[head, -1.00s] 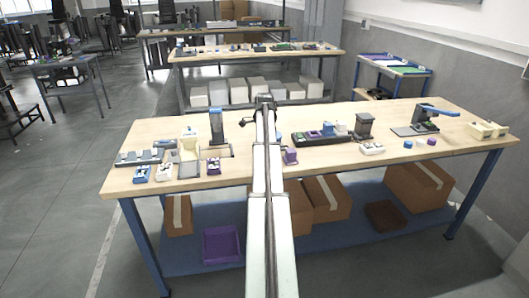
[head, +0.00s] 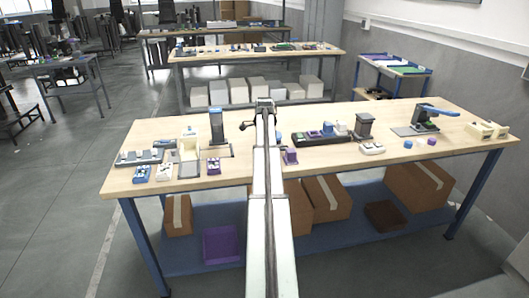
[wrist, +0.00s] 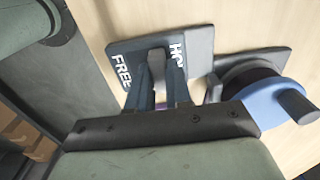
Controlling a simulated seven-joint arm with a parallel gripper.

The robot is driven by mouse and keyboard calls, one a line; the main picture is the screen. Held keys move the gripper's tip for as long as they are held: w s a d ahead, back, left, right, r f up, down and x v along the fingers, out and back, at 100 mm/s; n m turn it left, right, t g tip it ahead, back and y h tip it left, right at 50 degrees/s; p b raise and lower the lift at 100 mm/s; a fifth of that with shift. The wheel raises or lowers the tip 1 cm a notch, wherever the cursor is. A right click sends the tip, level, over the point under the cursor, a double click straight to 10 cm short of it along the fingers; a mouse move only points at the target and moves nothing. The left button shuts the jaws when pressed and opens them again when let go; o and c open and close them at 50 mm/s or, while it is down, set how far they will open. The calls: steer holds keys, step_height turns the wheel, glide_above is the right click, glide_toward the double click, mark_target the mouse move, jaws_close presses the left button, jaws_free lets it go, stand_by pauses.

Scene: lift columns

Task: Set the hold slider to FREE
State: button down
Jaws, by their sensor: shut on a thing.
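The hold slider's dark plate (wrist: 200,46) lies on the wooden table in the wrist view, with white FREE lettering at its left and a partly hidden HO… label at its right. The grey slider knob (wrist: 157,66) stands between the two labels. My gripper (wrist: 160,88) has its two dark fingers closed on either side of the knob, in contact with it. In the head view my gripper (head: 264,104) is at the far end of my outstretched arm, over the table, and the slider is hidden behind it.
A blue wheel with a dark handle (wrist: 270,103) sits on its own plate just right of the slider. On the table (head: 330,170) a tall blue-topped column (head: 216,127) stands to the left. A dark column (head: 363,124) and a tray of blocks (head: 320,138) stand to the right.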

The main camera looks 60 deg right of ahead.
stand_by(0.4)
steer(key=shift+s+a, duration=1.1)
steer(key=shift+s, duration=0.05)
steer(key=c, duration=1)
jaws_free()
steer(key=shift+c, duration=0.2)
step_height(320, 180, up, 14)
steer(key=shift+f, duration=0.1)
